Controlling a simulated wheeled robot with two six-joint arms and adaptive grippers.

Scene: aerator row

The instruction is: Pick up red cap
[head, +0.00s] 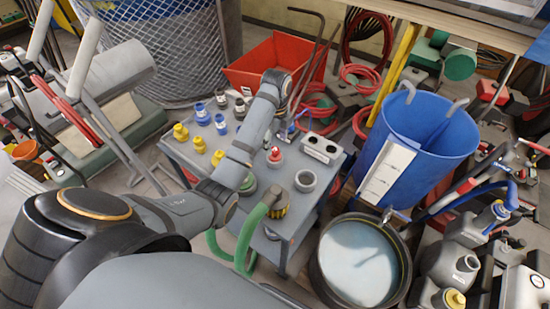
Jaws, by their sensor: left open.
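The red cap (275,154) is a small red knob-like piece with a pale base, on the grey cart top (235,159) near its middle. My left arm reaches in from the left across the cart and bends down at the wrist. My left gripper (286,131) is open, small and partly hidden by my wrist, just above and right of the red cap in the picture. It appears apart from the cap. My right gripper is not in view.
Yellow caps (181,132), blue caps (202,113) and dark caps stand on the cart's left side. A grey holder with holes (321,148), a grey cup (305,181) and a green hose (252,232) are close by. A blue bucket (440,135) stands right.

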